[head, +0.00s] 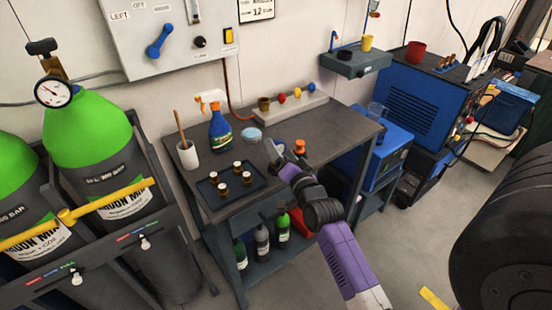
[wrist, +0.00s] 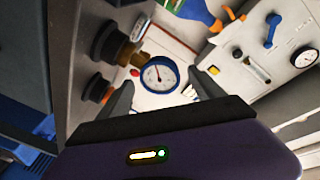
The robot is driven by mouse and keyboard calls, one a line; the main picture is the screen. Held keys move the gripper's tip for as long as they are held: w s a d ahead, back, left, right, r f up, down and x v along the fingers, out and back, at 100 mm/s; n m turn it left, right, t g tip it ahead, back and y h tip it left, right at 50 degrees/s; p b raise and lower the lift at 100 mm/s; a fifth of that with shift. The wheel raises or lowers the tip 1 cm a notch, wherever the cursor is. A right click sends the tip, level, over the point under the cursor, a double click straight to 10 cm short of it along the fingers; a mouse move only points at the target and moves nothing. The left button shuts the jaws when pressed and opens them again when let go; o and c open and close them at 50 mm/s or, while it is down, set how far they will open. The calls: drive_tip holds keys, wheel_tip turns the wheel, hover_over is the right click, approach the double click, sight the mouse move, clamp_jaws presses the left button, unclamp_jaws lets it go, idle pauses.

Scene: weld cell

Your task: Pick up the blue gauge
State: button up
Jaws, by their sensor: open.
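The blue gauge (wrist: 159,75) has a blue rim, a white face and a dark needle. In the wrist view it shows between and beyond the fingertips of my gripper (wrist: 163,92), which are apart and empty. A brass piece shows at its upper left; I cannot tell whether it is joined to it. In the head view the gauge appears as a pale blue disc (head: 251,134) at the back of the grey workbench (head: 225,205). My gripper (head: 268,149) is just right of it and nearer the camera. I cannot tell whether they touch.
On the bench, a tray (head: 215,205) with several small jars, a white cup (head: 187,155) and a spray bottle (head: 220,130) stand left of my gripper. A rail (head: 290,108) with coloured knobs runs along the back. An orange-topped item (head: 299,146) stands close on the right.

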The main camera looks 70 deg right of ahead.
drive_tip(key=x, duration=0.5)
drive_tip(key=shift+w+a+f, duration=0.1)
drive_tip(key=shift+a, duration=0.05)
drive_tip(key=shift+c, duration=0.5)
drive_tip(key=c, duration=1.5)
clamp_jaws()
